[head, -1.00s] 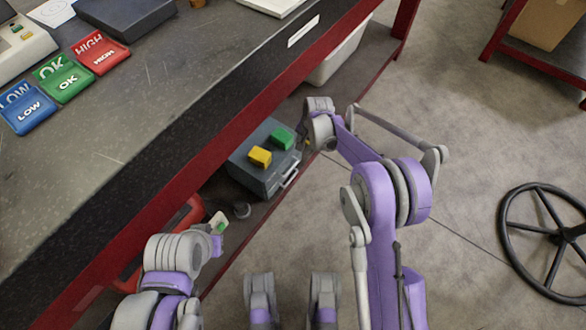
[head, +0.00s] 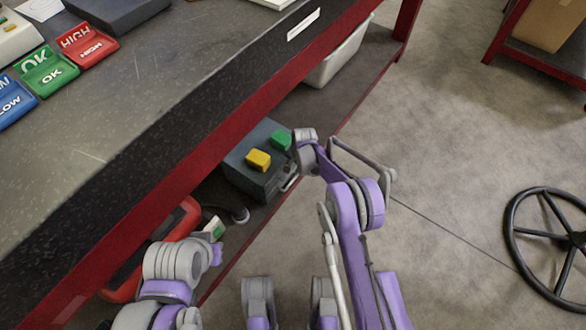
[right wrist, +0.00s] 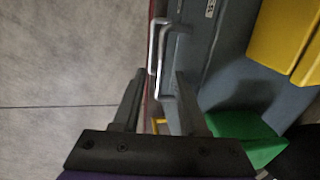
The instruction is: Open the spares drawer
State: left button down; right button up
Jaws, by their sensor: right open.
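A grey-blue drawer unit (head: 243,177) stands on the lower shelf under the bench, with a pale bar handle (head: 290,183) on its front. The drawer looks shut.
A yellow block (head: 258,160) and a green block (head: 281,139) sit on the unit. A white bin (head: 338,62) stands farther along the shelf (head: 352,82). The red bench edge (head: 180,150) overhangs. A black handwheel (head: 515,240) stands right; the floor between is clear.

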jog(key=shift+f, duration=0.2)
grip_shut()
dwell(1.4)
